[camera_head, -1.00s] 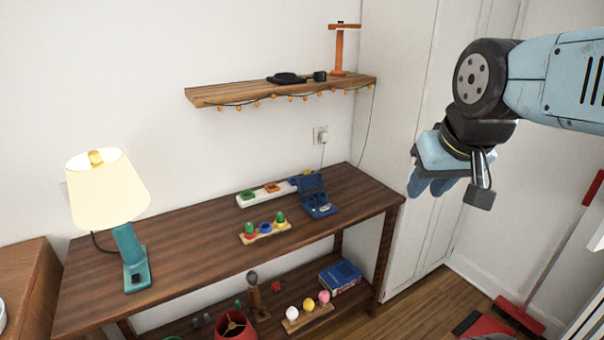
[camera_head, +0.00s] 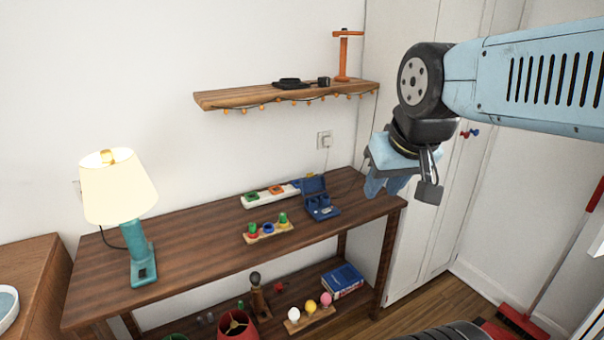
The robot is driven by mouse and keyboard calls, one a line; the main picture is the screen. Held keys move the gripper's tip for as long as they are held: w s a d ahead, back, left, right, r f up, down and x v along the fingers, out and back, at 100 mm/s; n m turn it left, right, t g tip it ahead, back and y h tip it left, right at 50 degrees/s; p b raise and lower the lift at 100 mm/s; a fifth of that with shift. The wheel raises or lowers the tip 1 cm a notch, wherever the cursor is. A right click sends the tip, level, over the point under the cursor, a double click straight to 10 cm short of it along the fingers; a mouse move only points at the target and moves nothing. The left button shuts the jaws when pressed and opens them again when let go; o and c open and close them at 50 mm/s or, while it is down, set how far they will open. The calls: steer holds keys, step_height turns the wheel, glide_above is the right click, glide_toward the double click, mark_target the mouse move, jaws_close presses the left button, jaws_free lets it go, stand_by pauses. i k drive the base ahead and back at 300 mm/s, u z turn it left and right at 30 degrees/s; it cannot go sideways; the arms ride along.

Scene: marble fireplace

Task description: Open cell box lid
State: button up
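A small blue box (camera_head: 322,209), which looks like the cell box, sits on the right part of the dark wooden table (camera_head: 200,238). Its lid (camera_head: 313,187) stands raised at the back, and small items show inside. My gripper (camera_head: 385,186) hangs above and to the right of the box, clear of it, pointing down.
A white power strip (camera_head: 262,197) lies left of the box, with a wooden holder of coloured pieces (camera_head: 268,232) in front. A lit lamp (camera_head: 125,200) stands at left. A wall shelf (camera_head: 290,93) hangs above. White cupboard doors (camera_head: 420,240) stand at right.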

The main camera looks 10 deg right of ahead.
mark_target(312, 183)
steer(key=u, duration=0.05)
steer(key=i, duration=1)
steer(key=z, duration=0.1)
